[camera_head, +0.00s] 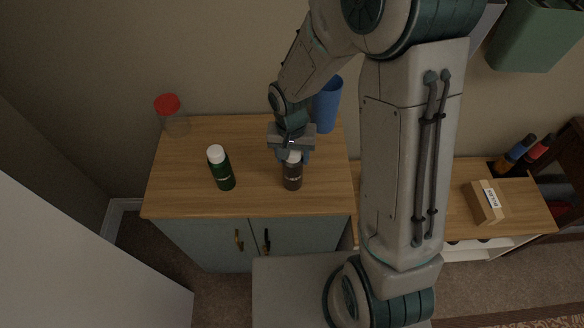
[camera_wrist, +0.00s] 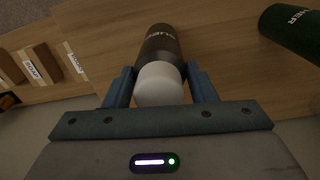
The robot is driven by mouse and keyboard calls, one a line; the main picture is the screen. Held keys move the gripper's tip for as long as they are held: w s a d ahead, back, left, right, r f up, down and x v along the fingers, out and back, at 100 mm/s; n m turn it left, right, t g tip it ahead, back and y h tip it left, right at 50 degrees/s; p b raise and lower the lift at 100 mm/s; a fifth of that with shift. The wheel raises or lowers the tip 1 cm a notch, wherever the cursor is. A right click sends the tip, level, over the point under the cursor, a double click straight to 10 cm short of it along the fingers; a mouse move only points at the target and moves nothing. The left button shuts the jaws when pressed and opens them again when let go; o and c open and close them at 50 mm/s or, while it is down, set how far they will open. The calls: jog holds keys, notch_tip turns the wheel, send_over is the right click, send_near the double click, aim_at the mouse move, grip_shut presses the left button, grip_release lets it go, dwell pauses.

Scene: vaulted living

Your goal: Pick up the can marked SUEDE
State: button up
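A dark brown can with a white cap (camera_head: 292,184) stands upright near the front of the wooden cabinet top. In the wrist view the same can (camera_wrist: 160,45) shows pale lettering that seems to begin "SUE"; the rest is hard to read. My gripper (camera_head: 292,156) is above it, pointing down. In the wrist view the blue fingers of my gripper (camera_wrist: 161,85) are on either side of the can's capped end, with narrow gaps seeming to show beside the white cap. The gripper looks open around the can, which still stands on the top.
A dark green can with a white cap (camera_head: 222,170), lettered "...HER", stands to the left. A blue cup (camera_head: 327,105) and a red-lidded clear jar (camera_head: 174,117) stand at the back. A labelled cardboard box (camera_head: 486,202) and several bottles (camera_head: 517,150) are on the right-hand surface.

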jog(key=c, duration=0.8)
jog(key=shift+c, duration=0.2)
jog(key=shift+r, duration=0.1)
